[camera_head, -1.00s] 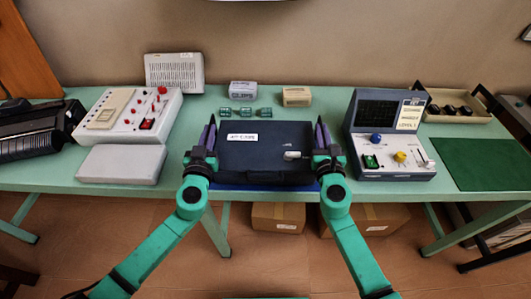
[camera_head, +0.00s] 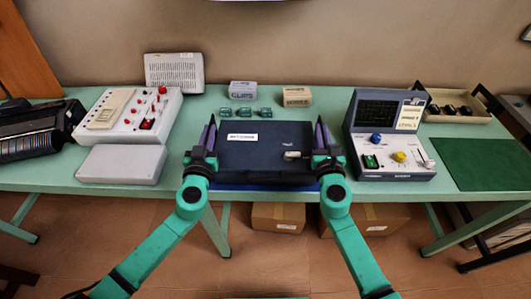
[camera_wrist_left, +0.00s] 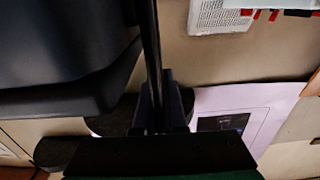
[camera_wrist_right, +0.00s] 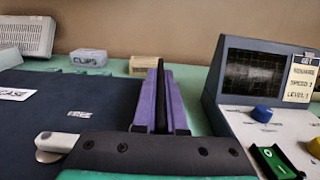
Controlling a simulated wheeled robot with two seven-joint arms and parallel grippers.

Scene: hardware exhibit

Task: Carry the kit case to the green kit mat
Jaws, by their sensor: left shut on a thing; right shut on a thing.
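The dark navy kit case (camera_head: 265,155) has a white label and lies flat at the front middle of the table, over a blue mat (camera_head: 265,187). My left gripper (camera_head: 210,135) is shut on the case's left side; in the left wrist view its fingers (camera_wrist_left: 160,105) close on a thin dark strip. My right gripper (camera_head: 322,135) is shut on the case's right side; in the right wrist view the purple fingers (camera_wrist_right: 160,100) pinch a thin black strip. I cannot tell whether the case touches the mat. The green kit mat (camera_head: 485,163) lies bare at the right end.
An instrument with a dark screen (camera_head: 390,135) stands between the case and the green mat. A tray (camera_head: 458,105) sits behind that mat. A white device with red knobs (camera_head: 130,115) and a grey box (camera_head: 122,164) are at left. Small green blocks (camera_head: 244,112) and boxes (camera_head: 297,96) stand behind the case.

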